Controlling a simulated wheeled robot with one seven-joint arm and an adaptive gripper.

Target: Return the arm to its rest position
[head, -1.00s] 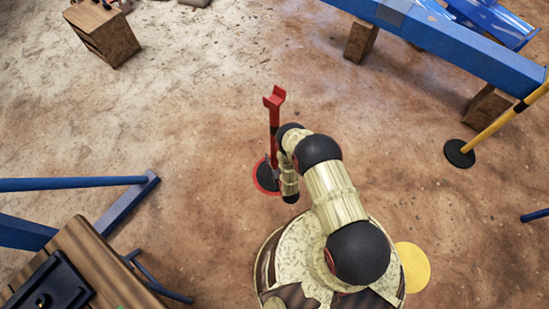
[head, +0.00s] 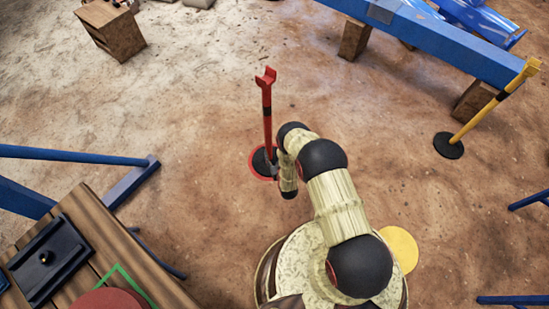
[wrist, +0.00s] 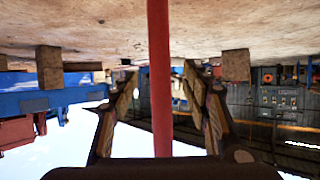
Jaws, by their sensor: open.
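My arm (head: 340,205) is bent out over the ground in front of my round base in the head view. My gripper (head: 273,168) is at its end, small and partly hidden by the wrist, right beside a red post (head: 267,110) on a round black base with a red rim (head: 260,162). In the wrist view my gripper (wrist: 162,95) has its two fingers spread apart. The red post (wrist: 158,75) runs upright through the picture between them. I cannot tell whether it touches a finger or how deep it stands between them.
A wooden table (head: 75,230) with a black plate (head: 48,258) and blue bars (head: 75,155) stand left. A yellow post (head: 490,105) on a black base, a long blue beam (head: 450,45) and wooden blocks (head: 355,38) are right. A yellow disc (head: 401,248) lies beside my base. Ground between is open.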

